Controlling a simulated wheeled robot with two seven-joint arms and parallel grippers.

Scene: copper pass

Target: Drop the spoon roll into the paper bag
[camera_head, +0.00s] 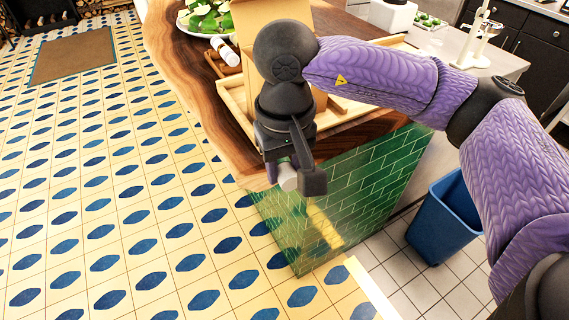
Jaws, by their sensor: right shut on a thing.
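My right gripper (293,176) hangs down beyond the counter's edge, over the floor. It is shut on a small white roll, seemingly the spoon roll (287,181), whose end shows between the fingers. A tan, upright thing that looks like the paper bag (249,18) stands on the counter behind my right arm. My arm hides much of it, and its opening is hard to make out. The held roll is apart from the bag, lower and nearer to me. My left gripper is not in view.
A wooden tray (235,101) lies around the bag's foot. Another white roll (225,51) lies to its left, near a plate of greens (188,27). The wooden counter (185,75) has a green tiled front (345,185). A blue bin (440,222) stands at right.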

